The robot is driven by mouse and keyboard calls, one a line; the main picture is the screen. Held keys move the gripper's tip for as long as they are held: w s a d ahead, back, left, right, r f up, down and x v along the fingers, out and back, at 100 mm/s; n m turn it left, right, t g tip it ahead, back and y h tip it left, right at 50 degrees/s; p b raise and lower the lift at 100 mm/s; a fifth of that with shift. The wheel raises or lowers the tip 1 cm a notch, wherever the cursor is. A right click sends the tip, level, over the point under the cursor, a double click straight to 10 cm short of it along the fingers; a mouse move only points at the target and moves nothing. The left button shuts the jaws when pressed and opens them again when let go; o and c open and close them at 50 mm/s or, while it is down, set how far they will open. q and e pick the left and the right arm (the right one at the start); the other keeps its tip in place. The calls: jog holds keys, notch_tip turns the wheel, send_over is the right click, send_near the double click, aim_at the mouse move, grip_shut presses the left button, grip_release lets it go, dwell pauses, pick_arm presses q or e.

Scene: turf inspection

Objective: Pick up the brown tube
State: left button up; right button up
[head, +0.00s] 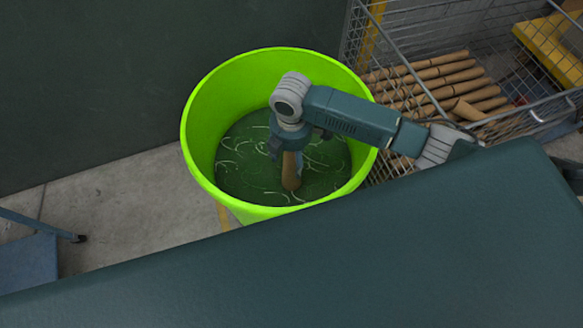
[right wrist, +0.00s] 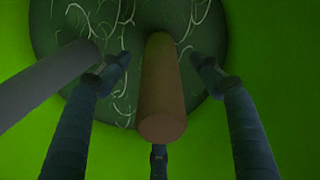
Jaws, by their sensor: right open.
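The brown tube (head: 291,174) stands in the bright green bucket (head: 203,150), its lower part near the green bottom. My right gripper (head: 293,152) reaches down into the bucket from above, over the tube. In the right wrist view the brown tube (right wrist: 161,90) runs between the open, spread fingers of the gripper (right wrist: 160,68), its near end towards the camera. No finger clearly touches it there. The gripper hides the tube's upper end in the head view. My left gripper is not in view.
A grey cylinder (right wrist: 40,85) lies left of the fingers in the right wrist view. Pale curled strands cover the bucket's bottom. A wire cage (head: 425,45) with several brown tubes (head: 435,80) stands at right. Bare floor (head: 130,205) lies left of the bucket.

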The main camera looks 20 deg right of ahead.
send_over(289, 182)
jog(key=w+d, duration=0.2)
jog(key=w, duration=0.1)
jog(key=f, duration=0.5)
jog(key=shift+s+a, duration=0.2)
jog(key=shift+s, duration=0.05)
jog(key=c, duration=1.2)
